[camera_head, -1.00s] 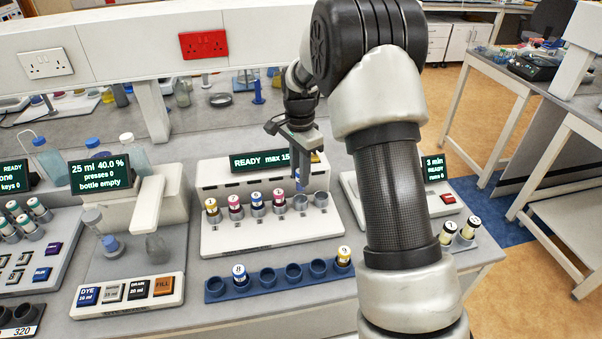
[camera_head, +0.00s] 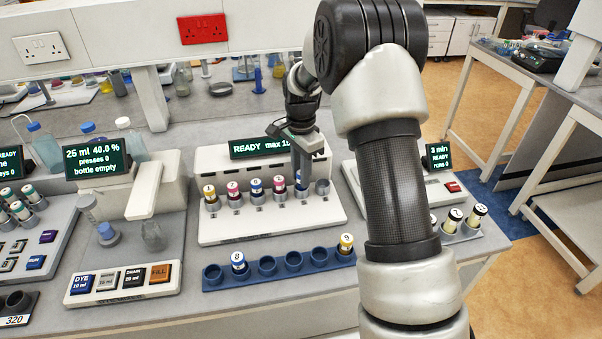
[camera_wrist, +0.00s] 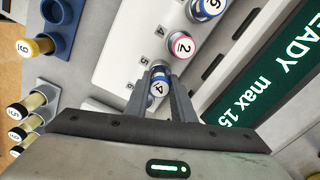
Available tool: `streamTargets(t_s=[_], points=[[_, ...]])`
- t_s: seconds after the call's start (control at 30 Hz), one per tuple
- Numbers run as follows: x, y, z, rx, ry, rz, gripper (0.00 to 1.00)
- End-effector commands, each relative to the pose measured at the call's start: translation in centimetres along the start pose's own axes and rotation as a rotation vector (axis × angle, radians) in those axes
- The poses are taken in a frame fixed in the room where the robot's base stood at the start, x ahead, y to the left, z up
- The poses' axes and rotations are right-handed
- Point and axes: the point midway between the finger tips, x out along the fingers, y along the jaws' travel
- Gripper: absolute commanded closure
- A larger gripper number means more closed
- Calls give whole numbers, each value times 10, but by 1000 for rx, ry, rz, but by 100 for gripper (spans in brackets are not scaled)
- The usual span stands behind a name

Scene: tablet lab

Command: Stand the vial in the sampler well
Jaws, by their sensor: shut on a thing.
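The vial (camera_wrist: 158,88) has a blue cap with a white top marked 4. My gripper (camera_wrist: 160,74) is shut on it, one finger on each side. In the head view the vial (camera_head: 301,190) is upright at the fifth well of the white sampler (camera_head: 270,226), its cap about level with the neighbouring caps. Its lower end is hidden, so I cannot tell whether it rests on the well bottom. The wells to its left hold yellow, pink, blue and pink capped vials. The last well (camera_head: 322,187) on the right is empty.
A blue rack (camera_head: 280,280) in front holds a blue-capped vial (camera_head: 239,262) and a yellow-capped vial (camera_head: 346,243), with empty holes between. The sampler's display (camera_head: 262,147) stands close behind my gripper.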

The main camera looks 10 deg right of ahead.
Motion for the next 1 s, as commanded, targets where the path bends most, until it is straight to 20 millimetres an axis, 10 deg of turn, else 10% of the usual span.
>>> streamTargets(t_s=[0.57,0.6,0.7,1.0], points=[[12,0,0,0,0,0,99],[12,0,0,0,0,0,76],[11,0,0,0,0,0,59],[9,0,0,0,1,-1,56]])
